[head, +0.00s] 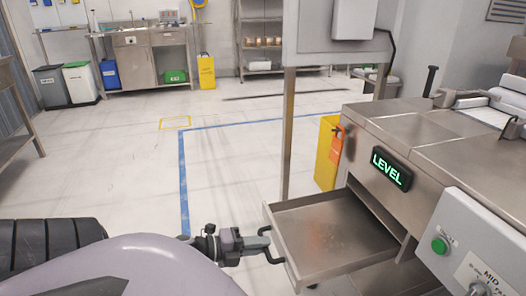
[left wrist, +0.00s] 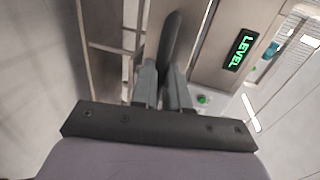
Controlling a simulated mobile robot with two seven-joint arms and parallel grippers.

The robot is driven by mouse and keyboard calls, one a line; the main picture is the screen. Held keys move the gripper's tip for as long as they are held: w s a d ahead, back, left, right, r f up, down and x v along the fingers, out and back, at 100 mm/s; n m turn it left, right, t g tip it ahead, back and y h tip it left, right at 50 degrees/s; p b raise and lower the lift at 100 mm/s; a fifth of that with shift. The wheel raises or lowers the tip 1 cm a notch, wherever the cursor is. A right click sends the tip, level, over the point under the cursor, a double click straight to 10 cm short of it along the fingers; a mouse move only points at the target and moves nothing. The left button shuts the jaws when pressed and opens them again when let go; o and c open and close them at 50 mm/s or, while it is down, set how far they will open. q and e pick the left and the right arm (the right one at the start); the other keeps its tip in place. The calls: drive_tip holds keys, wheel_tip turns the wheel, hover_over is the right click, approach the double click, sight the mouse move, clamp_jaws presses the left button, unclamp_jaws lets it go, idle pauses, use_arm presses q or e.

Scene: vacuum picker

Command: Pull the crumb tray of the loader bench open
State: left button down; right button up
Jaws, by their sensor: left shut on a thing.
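The loader bench (head: 400,135) is a steel cabinet at the right of the head view, with a green-lit LEVEL display (head: 391,169). Its crumb tray (head: 325,228), a shallow steel drawer, sticks well out of the bench front toward the left. Brownish specks show on its floor. My left gripper (head: 262,244) is shut on the dark tray handle (head: 270,258) at the tray's front. In the left wrist view the handle (left wrist: 172,40) runs up between the two grey fingers (left wrist: 163,82). My right gripper is in neither view.
A steel post (head: 287,140) stands just behind the tray. A yellow box (head: 327,155) with an orange tag is beside the bench. A control box (head: 475,240) with a green button is at the lower right. The floor left of the tray is clear.

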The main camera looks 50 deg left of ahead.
use_arm(q)
drive_tip(key=c, duration=1.1)
unclamp_jaws()
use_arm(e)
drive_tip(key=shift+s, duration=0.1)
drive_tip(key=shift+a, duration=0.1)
use_arm(q)
drive_tip(key=p+v, duration=0.1)
drive_tip(key=v, duration=0.6)
drive_tip(key=shift+s, duration=0.1)
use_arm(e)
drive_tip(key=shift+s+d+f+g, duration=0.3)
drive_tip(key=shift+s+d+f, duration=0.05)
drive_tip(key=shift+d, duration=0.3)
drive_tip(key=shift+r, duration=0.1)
